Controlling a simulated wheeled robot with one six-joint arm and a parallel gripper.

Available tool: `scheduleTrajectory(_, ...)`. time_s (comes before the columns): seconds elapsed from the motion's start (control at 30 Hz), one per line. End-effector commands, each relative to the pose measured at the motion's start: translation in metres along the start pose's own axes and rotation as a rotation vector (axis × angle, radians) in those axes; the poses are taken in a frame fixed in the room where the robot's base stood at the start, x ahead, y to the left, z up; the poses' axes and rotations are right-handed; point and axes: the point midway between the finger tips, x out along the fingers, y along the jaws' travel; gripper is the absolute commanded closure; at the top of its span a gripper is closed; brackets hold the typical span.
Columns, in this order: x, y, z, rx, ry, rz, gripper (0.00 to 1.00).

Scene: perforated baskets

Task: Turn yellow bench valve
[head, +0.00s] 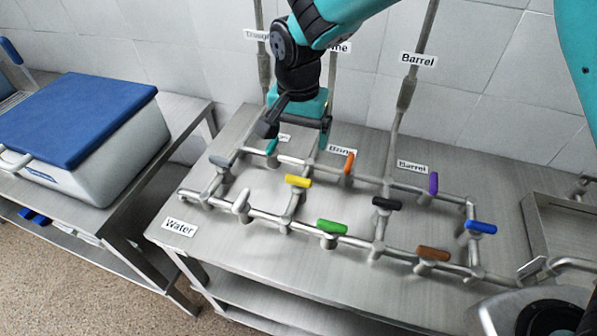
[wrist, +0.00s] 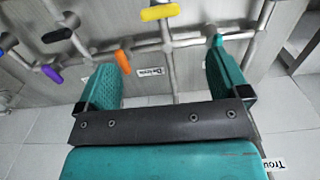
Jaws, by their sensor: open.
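The yellow valve handle (head: 298,181) sits on a cross pipe of the metal pipework on the steel bench, toward its left part. In the wrist view the yellow handle (wrist: 160,12) lies across the top edge, beyond the fingertips and between them sideways. My gripper (head: 297,132) is above the back left of the bench, behind the yellow handle. In the wrist view my gripper (wrist: 165,75) has its two teal fingers wide apart, with nothing between them. It is not touching the yellow handle.
Close by are a teal handle (wrist: 217,40), an orange handle (head: 349,164), a white handle (head: 241,201) and a green handle (head: 332,227). Black (head: 387,203), purple (head: 434,183), brown (head: 433,253) and blue (head: 481,227) handles stand further right. Upright pipes run along the tiled wall.

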Motion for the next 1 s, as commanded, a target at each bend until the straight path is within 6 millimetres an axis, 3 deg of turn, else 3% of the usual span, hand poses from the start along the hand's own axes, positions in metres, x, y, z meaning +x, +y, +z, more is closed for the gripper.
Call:
scheduleTrajectory(0.3, 0.072, 0.002, 0.001, -0.002, -0.004, 0.005, 0.06)
scheduleTrajectory(0.5, 0.107, 0.001, 0.001, -0.002, -0.002, 0.002, 0.06)
scheduleTrajectory(0.7, 0.124, 0.0, 0.0, -0.002, -0.001, -0.001, 0.06)
scheduleTrajectory(1.0, 0.128, 0.0, 0.0, -0.002, 0.0, -0.001, 0.06)
